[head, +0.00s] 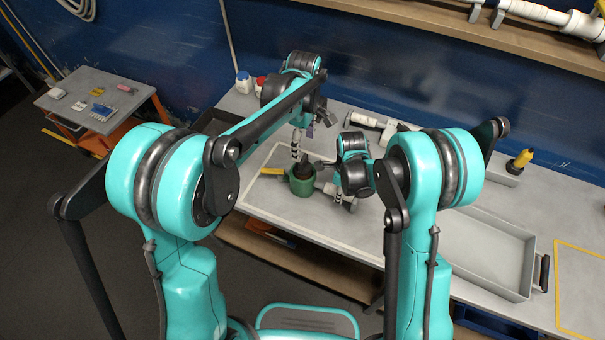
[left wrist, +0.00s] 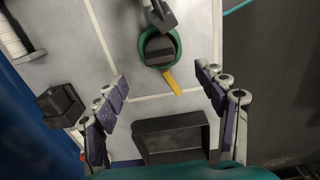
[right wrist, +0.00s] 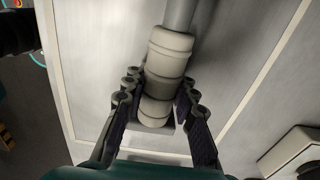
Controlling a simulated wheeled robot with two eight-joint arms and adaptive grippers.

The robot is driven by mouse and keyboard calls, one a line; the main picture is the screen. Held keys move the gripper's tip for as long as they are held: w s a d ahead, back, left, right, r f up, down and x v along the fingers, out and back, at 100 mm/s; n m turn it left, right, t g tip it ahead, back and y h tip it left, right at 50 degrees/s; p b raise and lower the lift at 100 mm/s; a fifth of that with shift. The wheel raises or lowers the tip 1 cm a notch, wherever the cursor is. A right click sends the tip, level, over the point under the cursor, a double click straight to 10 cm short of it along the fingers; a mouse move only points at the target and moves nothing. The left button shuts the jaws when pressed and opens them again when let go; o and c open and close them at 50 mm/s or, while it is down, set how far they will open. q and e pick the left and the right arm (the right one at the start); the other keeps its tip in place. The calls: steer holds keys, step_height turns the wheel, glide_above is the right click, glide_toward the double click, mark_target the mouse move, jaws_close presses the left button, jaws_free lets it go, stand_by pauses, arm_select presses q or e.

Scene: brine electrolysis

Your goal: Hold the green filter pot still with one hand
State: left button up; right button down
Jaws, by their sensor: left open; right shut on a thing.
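The green filter pot (head: 302,187) stands on the pale mat. It also shows in the left wrist view (left wrist: 141,46), with a yellow piece (left wrist: 172,80) at its rim and a dark block inside. My left gripper (left wrist: 165,78) is open and empty, its purple-padded fingers spread; it is above and behind the pot in the head view and apart from it. My right gripper (right wrist: 158,113) is shut on a pale ribbed handle (right wrist: 169,65) with a grey rod. A dark tool end reaches over the pot. The right wrist view does not show the pot.
A dark open box (left wrist: 172,122) lies near my left fingers. A large grey tray (head: 480,250) is at the right of the bench. Bottles (head: 243,82) stand at the back.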

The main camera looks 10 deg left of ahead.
mark_target(303, 167)
arm_select(q)
step_height(303, 167, down, 11)
steer(key=shift+f, duration=0.1)
stand_by(0.4)
steer(key=c, duration=1.5)
steer(key=shift+r, duration=4.65)
